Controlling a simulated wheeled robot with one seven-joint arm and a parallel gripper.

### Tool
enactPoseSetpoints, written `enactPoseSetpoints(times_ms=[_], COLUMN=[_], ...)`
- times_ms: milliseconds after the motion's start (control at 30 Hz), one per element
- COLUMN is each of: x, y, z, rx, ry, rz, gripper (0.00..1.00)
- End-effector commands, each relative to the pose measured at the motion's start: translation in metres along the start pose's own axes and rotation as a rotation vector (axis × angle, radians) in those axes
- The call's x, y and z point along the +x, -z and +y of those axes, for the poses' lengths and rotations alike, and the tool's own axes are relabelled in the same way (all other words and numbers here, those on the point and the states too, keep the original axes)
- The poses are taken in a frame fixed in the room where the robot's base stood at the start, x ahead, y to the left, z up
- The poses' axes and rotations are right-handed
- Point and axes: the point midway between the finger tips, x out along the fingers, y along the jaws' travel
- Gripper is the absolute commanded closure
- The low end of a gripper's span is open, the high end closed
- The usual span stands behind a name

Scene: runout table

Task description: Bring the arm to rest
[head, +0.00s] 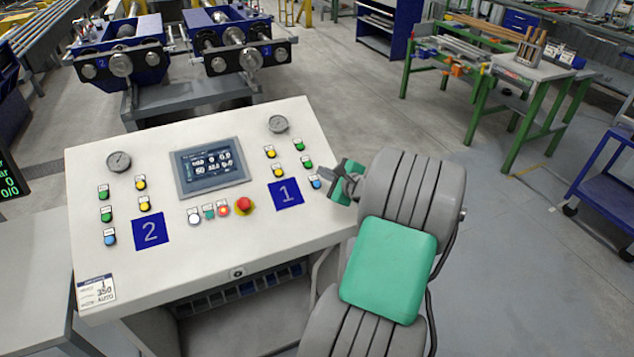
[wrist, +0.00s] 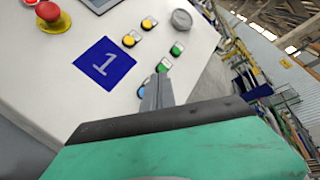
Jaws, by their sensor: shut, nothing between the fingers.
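My arm reaches in from the lower right in the head view, grey with a green pad. My gripper (head: 325,183) is at the right edge of the white control panel (head: 200,255), beside the blue button (head: 316,183) of the group marked 1. In the wrist view the gripper (wrist: 157,90) shows as shut grey fingers over the panel's right edge, with nothing held. The fingers are near the buttons; whether they touch one I cannot tell. The arm hides part of the panel's right side.
A red emergency stop (head: 244,205) sits below the screen (head: 210,166). Behind the panel are blue roller machines (head: 232,45). Green workbenches (head: 520,88) and a blue cart (head: 603,185) stand at the right. Grey floor is clear between the arm and the benches.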

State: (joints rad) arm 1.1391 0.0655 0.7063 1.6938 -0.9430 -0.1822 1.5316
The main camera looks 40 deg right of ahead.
Motion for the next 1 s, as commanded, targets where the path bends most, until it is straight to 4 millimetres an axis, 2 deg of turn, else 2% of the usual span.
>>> enactPoseSetpoints(times_ms=[167,233,267,333,433,500,567,633,700,800,900,1000], x=[0.001,0.005,0.007,0.013,0.004,-0.02,-0.05,-0.092,-0.133,-0.178,-0.2,-0.205], y=[-0.003,-0.017,-0.028,-0.066,-0.135,-0.179,-0.207,-0.23,-0.24,-0.242,-0.24,-0.238], z=[0.001,0.008,0.014,0.036,0.087,0.126,0.155,0.184,0.206,0.225,0.233,0.235], rx=[-0.011,-0.077,-0.129,-0.322,-0.738,-1.07,-1.34,-1.625,-1.858,-2.076,-2.176,-2.197], ry=[-0.006,-0.042,-0.072,-0.173,-0.374,-0.516,-0.624,-0.734,-0.822,-0.907,-0.95,-0.962], rz=[-0.001,-0.005,-0.009,-0.025,-0.078,-0.141,-0.207,-0.299,-0.395,-0.513,-0.581,-0.597], gripper=[1.0,1.0,1.0,1.0,1.0,1.0,1.0,1.0,1.0,1.0,1.0,1.0])
